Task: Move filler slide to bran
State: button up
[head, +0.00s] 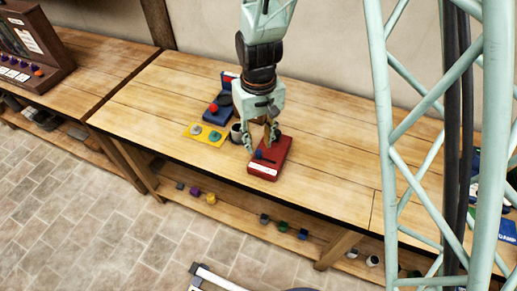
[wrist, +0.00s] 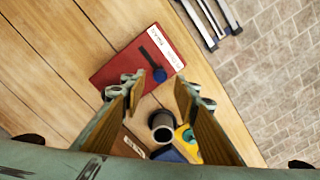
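A red box (head: 270,158) with a white label strip stands on the wooden bench, below and beside my gripper. It also shows in the wrist view (wrist: 118,70). A dark slot runs across its top, with a blue knob (wrist: 159,75) at the slot end nearer my gripper; the knob shows small in the head view (head: 259,154). Small marks by the slot and the label text are too small to read surely. My gripper (wrist: 158,90) is open and empty, its fingers pointing down close to the red box. It also shows in the head view (head: 262,139). I cannot tell whether it touches the box.
A dark cup (wrist: 161,121), a yellow plate with knobs (head: 207,134) and a blue box with a red button (head: 217,107) stand close by my gripper. A brown box (wrist: 128,143) is partly hidden. The bench right of the red box is clear.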

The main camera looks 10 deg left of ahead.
aim_at(258, 151)
jog(key=shift+f, duration=1.85)
jog(key=shift+c, duration=0.3)
grip_shut()
